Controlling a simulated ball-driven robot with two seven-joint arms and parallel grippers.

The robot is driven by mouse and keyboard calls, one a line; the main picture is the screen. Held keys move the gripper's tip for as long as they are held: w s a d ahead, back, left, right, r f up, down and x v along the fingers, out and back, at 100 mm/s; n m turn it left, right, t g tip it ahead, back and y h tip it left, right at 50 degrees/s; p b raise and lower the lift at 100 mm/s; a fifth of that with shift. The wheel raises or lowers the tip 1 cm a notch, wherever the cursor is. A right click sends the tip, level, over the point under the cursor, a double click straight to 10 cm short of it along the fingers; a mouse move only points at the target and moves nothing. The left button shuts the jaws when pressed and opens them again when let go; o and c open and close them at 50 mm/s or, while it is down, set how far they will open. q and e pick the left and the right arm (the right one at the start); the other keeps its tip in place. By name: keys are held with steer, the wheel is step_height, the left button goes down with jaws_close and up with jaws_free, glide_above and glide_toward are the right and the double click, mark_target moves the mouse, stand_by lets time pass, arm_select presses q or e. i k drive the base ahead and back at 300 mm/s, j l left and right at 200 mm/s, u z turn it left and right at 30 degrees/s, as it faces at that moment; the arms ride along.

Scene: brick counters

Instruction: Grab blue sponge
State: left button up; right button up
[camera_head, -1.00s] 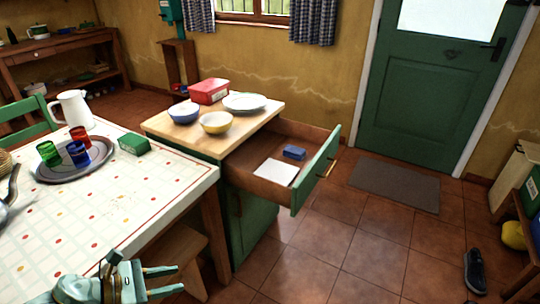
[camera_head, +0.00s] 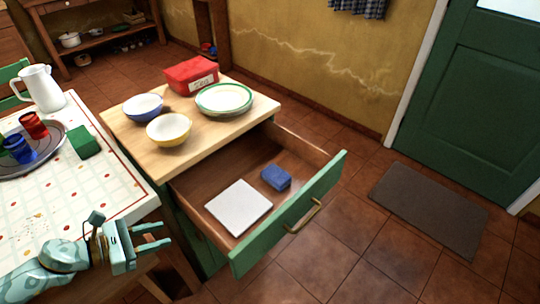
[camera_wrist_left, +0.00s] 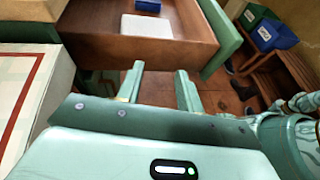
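The blue sponge (camera_head: 276,178) lies in the open drawer (camera_head: 192,195), near its front panel. It also shows at the top of the left wrist view (camera_wrist_left: 149,5). A white flat square item (camera_head: 239,207) lies beside it in the drawer. My left gripper (camera_head: 168,236) is open and empty, to the left of the drawer's near corner and apart from the sponge. In the left wrist view its two fingers (camera_wrist_left: 158,86) stand apart with nothing between them. My right gripper is not in view.
The green drawer front (camera_head: 293,221) with its handle sticks out over the tiled floor. The wooden counter top (camera_head: 235,123) holds bowls, plates and a red tin (camera_head: 191,75). The table (camera_head: 104,196) with a tray, cups and a jug is at the left.

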mark_target(277, 177)
steer(key=i+l+u, duration=0.1)
steer(key=l, duration=0.25)
steer(key=i+l+u, duration=0.1)
steer(key=i+l, duration=0.15)
steer(key=i+l+u, duration=0.1)
steer(key=l, duration=0.4)
steer(key=i+l+u, duration=0.1)
steer(key=l, duration=0.25)
steer(key=i, duration=0.1)
